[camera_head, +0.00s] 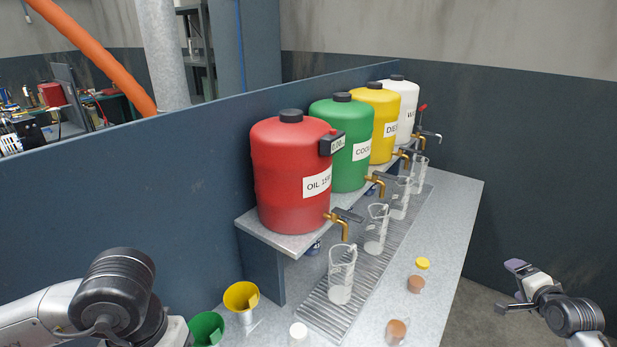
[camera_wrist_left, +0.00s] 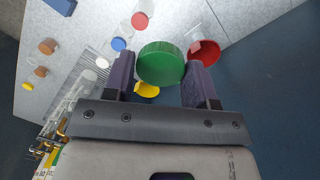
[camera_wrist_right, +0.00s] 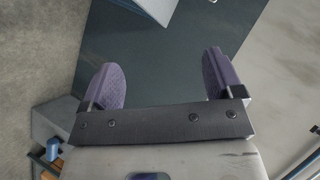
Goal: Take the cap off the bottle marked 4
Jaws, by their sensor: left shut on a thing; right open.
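Several small round-topped pieces stand on the bench, and I can read no number on any of them. They include a white one (camera_head: 298,331), a yellow one (camera_head: 422,263) and two brown ones (camera_head: 415,284) (camera_head: 397,329). The left wrist view also shows a red one (camera_wrist_left: 140,20) and a blue one (camera_wrist_left: 119,44). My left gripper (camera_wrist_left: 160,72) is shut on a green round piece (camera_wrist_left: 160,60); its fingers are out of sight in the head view. My right gripper (camera_head: 509,287) is open and empty, off the bench's right side.
Red, green, yellow and white drums (camera_head: 290,180) with taps stand on a raised shelf. Clear measuring beakers (camera_head: 341,275) stand on a ribbed drain strip below. A yellow funnel-like cup (camera_head: 241,297) stands by the shelf's near end. A red cup (camera_wrist_left: 205,52) shows in the left wrist view.

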